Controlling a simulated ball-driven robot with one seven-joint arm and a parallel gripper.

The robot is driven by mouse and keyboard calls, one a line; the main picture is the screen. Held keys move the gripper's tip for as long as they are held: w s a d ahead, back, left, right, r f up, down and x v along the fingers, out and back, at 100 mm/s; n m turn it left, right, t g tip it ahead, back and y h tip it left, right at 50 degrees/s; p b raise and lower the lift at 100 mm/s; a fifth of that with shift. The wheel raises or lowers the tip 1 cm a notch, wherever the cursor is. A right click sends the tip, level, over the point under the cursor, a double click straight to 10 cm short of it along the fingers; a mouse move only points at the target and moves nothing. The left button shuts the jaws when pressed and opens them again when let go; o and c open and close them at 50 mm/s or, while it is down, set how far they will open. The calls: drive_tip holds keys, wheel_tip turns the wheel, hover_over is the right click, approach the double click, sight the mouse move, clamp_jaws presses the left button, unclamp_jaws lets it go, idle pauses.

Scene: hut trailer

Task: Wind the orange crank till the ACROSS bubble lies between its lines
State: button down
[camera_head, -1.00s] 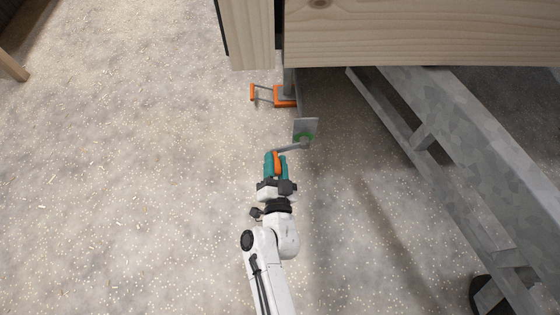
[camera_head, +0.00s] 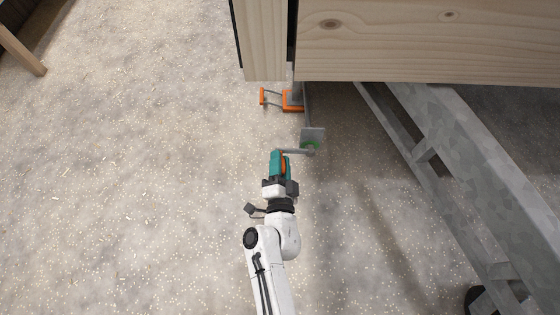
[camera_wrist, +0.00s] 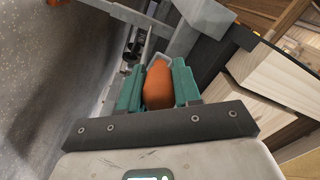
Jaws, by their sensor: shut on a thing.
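The near crank has an orange grip (camera_head: 284,168) and a grey arm (camera_head: 296,151). The arm runs right to a grey plate (camera_head: 313,134) with a green patch below the trailer's corner. My gripper (camera_head: 279,163) has teal fingers closed around the orange grip. In the wrist view the orange grip (camera_wrist: 158,86) sits between both teal fingers, with my gripper (camera_wrist: 158,82) on its two sides. A second orange handle (camera_head: 263,96) stands further off by an orange bracket (camera_head: 292,103). I cannot make out any ACROSS bubble or its lines in these views.
The wooden hut wall (camera_head: 400,45) overhangs behind the crank. A galvanised chassis beam (camera_head: 460,150) slants down on the right, with a dark wheel (camera_head: 478,300) at lower right. A wooden leg (camera_head: 20,50) is at upper left. The speckled floor (camera_head: 130,180) on the left is clear.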

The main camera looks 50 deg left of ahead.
drive_tip(key=shift+r, duration=0.15)
drive_tip(key=c, duration=0.8)
unclamp_jaws()
drive_tip(key=p+v, duration=0.1)
drive_tip(key=v, duration=0.9)
drive_tip(key=shift+s+d, duration=0.25)
drive_tip(key=shift+s, duration=0.05)
drive_tip(key=shift+w, duration=0.1)
